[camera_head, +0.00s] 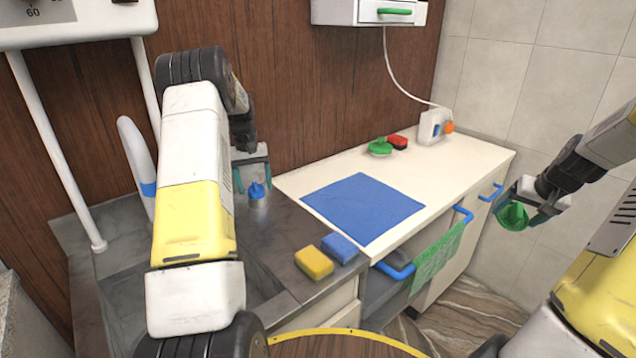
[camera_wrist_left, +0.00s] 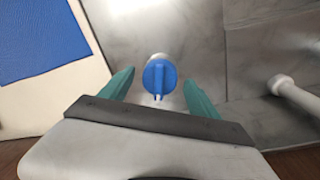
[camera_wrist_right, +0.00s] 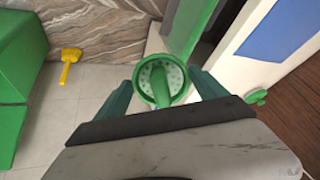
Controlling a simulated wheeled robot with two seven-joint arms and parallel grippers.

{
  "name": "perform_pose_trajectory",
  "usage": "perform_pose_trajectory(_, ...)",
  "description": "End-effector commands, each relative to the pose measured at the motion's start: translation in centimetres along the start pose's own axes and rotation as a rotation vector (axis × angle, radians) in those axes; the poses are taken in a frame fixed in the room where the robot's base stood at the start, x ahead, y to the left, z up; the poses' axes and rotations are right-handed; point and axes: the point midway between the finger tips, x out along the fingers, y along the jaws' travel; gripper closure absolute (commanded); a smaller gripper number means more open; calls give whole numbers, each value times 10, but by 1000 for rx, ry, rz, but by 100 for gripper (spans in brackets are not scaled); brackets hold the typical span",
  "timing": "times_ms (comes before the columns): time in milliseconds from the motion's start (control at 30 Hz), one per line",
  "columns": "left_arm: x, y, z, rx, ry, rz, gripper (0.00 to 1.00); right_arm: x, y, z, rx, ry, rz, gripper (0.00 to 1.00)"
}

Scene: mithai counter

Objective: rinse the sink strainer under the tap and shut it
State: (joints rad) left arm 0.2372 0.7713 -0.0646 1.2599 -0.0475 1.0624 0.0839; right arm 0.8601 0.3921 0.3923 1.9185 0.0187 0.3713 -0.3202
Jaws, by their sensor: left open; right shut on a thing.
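The green sink strainer (camera_head: 513,217) is held by my right gripper (camera_head: 522,205) at the far right, in the air beyond the counter's right end. In the right wrist view the strainer (camera_wrist_right: 152,76) shows its perforated round face and sits between the fingers. The blue tap knob (camera_head: 257,192) stands on a short metal base on the steel sink top. My left gripper (camera_head: 252,176) is open at the knob; in the left wrist view the knob (camera_wrist_left: 159,74) lies between the spread fingertips. I cannot tell whether they touch. My left arm hides part of the sink (camera_head: 118,270). No running water shows.
A white spout-like post with a blue band (camera_head: 137,160) stands left of my left arm. A yellow sponge (camera_head: 314,262) and a blue sponge (camera_head: 340,248) lie near the front edge. A blue mat (camera_head: 363,207) covers part of the white counter. A green cloth (camera_head: 437,258) hangs in front.

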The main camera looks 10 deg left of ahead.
Motion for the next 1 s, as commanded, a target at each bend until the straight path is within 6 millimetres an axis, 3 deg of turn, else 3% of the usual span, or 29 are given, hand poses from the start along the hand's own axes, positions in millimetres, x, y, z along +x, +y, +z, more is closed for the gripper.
perform_pose_trajectory(367,6,0,0,0,-1,0,31,0,0,0,0,0,0,58)
perform_pose_trajectory(667,5,0,0,0,0,0,90,0,0,0,0,0,0,58)
perform_pose_trajectory(767,5,0,0,-14,0,0,91,0,0,0,0,0,0,58)
perform_pose_trajectory(1000,5,0,1,-235,16,-1,91,0,0,0,0,0,0,58)
